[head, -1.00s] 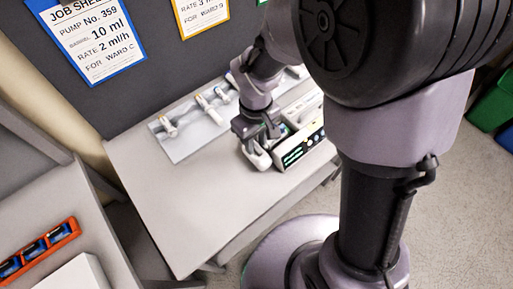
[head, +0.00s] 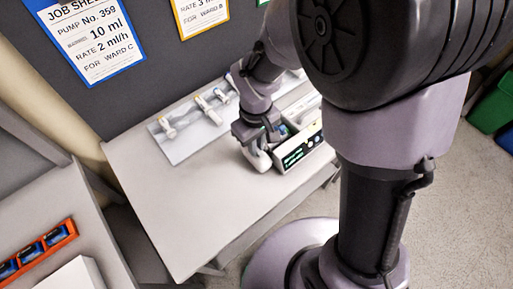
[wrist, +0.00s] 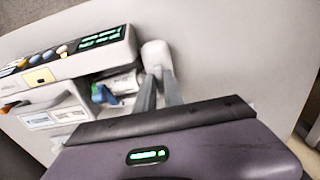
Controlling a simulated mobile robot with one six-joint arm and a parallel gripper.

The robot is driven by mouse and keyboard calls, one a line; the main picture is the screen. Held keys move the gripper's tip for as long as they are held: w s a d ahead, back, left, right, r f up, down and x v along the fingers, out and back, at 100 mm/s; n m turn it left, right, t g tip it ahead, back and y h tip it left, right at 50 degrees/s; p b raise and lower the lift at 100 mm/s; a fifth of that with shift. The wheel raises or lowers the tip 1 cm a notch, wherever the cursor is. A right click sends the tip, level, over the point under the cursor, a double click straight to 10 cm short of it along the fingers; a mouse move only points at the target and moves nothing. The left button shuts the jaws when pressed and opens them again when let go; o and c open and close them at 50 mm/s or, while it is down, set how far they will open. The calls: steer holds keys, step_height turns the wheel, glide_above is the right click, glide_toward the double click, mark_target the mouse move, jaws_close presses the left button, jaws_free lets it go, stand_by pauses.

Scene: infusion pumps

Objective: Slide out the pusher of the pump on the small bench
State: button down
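The pump (head: 298,150) stands on the small bench (head: 215,215), its green-lit display facing the front. It also shows in the wrist view (wrist: 75,58), with a row of buttons and an open bay holding a syringe barrel and a blue part. The pusher (wrist: 156,52) is a white rounded piece at the pump's end beside the bay. My gripper (wrist: 160,82) is at the pusher, with its two grey fingers close together on either side of the white part. In the head view my gripper (head: 258,140) hides part of the pump's left end.
A pale board (head: 190,130) with several syringe-like pieces lies behind, left of the pump. Job sheets (head: 95,40) hang on the dark panel. An orange tray (head: 38,250) with blue items sits on another surface at left. The front of the bench is clear.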

steer(key=shift+s+a+b, duration=0.15)
steer(key=shift+s+a, duration=0.55)
steer(key=shift+a, duration=0.35)
steer(key=shift+s+a+b, duration=0.2)
steer(key=shift+s+a, duration=0.5)
steer(key=shift+a, duration=0.3)
steer(key=shift+s+a+b, duration=0.15)
steer(key=shift+s+a, duration=0.55)
steer(key=shift+a, duration=0.35)
steer(key=shift+s+a, duration=0.15)
steer(key=shift+a, duration=0.1)
steer(key=c, duration=1.5)
jaws_free()
step_height(320, 180, up, 7)
steer(key=p, duration=0.6)
